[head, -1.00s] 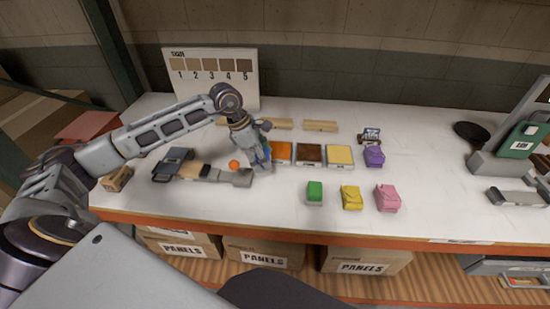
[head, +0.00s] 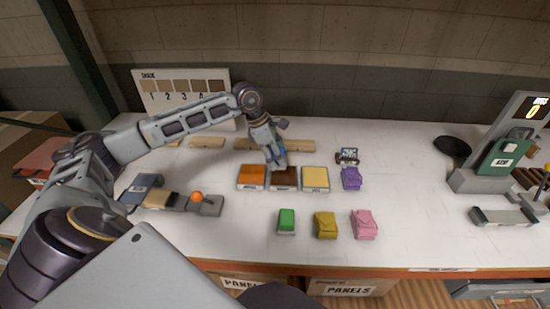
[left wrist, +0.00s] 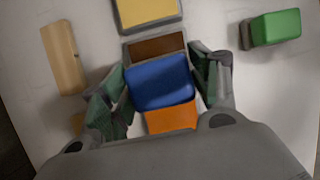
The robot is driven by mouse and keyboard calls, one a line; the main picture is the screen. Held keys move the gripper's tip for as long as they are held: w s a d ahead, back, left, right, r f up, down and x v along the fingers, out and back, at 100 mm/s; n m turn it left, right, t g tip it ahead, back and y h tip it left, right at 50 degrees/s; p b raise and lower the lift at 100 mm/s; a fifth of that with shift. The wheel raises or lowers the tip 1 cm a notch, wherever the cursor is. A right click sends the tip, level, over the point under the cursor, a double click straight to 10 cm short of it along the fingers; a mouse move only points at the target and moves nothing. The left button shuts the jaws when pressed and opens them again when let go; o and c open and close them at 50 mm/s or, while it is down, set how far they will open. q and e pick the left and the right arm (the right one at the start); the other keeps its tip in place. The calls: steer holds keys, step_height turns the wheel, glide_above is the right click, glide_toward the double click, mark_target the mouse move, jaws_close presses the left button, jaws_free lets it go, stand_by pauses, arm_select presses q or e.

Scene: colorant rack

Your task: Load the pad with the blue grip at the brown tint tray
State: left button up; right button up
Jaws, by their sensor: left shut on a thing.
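My left gripper (head: 275,159) is shut on the pad with the blue grip (left wrist: 160,82), which fills the space between its fingers in the left wrist view. In the head view the gripper is over the back part of the brown tint tray (head: 284,184), pointing down. The brown tray (left wrist: 157,48) also shows just beyond the blue grip in the left wrist view. The pad's underside is hidden, so I cannot tell whether it touches the tray. The orange tray (head: 251,178) and the yellow tray (head: 315,180) flank the brown one. My right gripper is not in view.
Green (head: 286,221), yellow (head: 325,224), pink (head: 363,223) and purple (head: 351,177) grips stand in front and right of the trays. Wooden blocks (head: 206,142) lie behind. A scale-like device (head: 489,170) stands at right. Table between is clear.

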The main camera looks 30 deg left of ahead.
arm_select(q)
steer(key=shift+w+d+r, duration=0.1)
steer(key=shift+w+d, duration=0.5)
steer(key=shift+w, duration=0.15)
steer(key=shift+w+d, duration=0.1)
steer(key=shift+d, duration=0.05)
steer(key=shift+r+m, duration=0.2)
steer(key=shift+m, duration=0.1)
steer(key=shift+w, duration=0.1)
steer(key=shift+f, duration=0.15)
